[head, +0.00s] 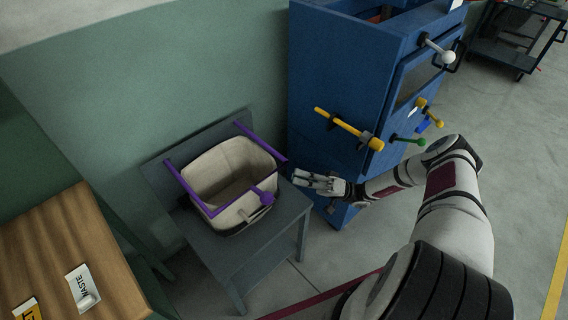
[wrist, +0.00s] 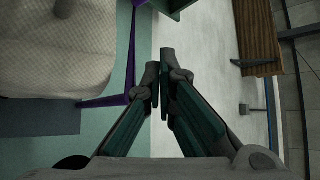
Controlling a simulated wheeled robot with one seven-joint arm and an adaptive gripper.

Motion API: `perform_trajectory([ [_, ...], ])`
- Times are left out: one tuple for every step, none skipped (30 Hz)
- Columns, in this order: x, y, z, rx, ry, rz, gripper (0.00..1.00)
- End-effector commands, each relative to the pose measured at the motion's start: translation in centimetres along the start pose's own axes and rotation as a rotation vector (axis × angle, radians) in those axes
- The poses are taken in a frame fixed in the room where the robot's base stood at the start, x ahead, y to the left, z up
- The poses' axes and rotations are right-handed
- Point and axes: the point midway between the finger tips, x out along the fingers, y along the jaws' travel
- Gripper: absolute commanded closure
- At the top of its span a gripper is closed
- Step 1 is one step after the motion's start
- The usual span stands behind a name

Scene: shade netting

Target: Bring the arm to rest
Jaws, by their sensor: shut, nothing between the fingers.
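My arm (head: 455,205) reaches from the lower right of the head view toward the middle. My gripper (head: 301,178) is at its end, just right of a cream bin with purple bars (head: 233,165) and in front of a blue cabinet (head: 330,85). In the wrist view my gripper (wrist: 164,62) points up the picture with its fingertips close together. It is shut and holds nothing. The bin (wrist: 60,45) fills the upper left of the wrist view, with a purple bar (wrist: 131,50) close beside the fingers. I cannot tell whether the gripper touches the bar.
The bin stands on a grey-green chair-like stand (head: 262,248). The cabinet carries yellow, green and white handles that stick out toward my arm. A wooden table (head: 75,255) with labels is at lower left. A dark cart (head: 515,40) stands at upper right. Open floor (head: 520,150) lies right of the arm.

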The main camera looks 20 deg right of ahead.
Motion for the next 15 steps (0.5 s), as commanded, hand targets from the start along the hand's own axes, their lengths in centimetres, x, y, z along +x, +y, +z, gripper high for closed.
perform_trajectory([
  [-0.2, 0.1, 0.0, 0.000, 0.000, 0.000, 1.00],
  [-0.2, 0.1, 0.0, 0.000, 0.000, 0.000, 1.00],
  [-0.2, 0.1, 0.0, 0.000, 0.000, 0.000, 1.00],
  [-0.2, 0.1, 0.0, 0.000, 0.000, 0.000, 1.00],
  [-0.2, 0.0, 0.0, 0.000, 0.000, 0.000, 1.00],
  [-0.2, 0.0, 0.0, 0.001, -0.002, 0.001, 1.00],
  [-0.1, -0.1, -0.1, 0.003, -0.007, 0.002, 1.00],
  [0.0, -0.1, -0.2, 0.007, -0.015, 0.003, 1.00],
  [0.2, -0.3, -0.3, 0.017, -0.034, 0.007, 1.00],
  [0.5, -0.6, -0.4, 0.026, -0.053, 0.011, 1.00],
  [0.8, -0.8, -0.6, 0.038, -0.077, 0.017, 1.00],
  [1.2, -1.3, -0.7, 0.060, -0.117, 0.027, 1.00],
  [1.7, -1.7, -0.8, 0.078, -0.151, 0.036, 1.00],
  [2.1, -2.1, -1.0, 0.098, -0.187, 0.047, 1.00],
  [2.7, -2.7, -1.2, 0.126, -0.240, 0.065, 1.00],
])
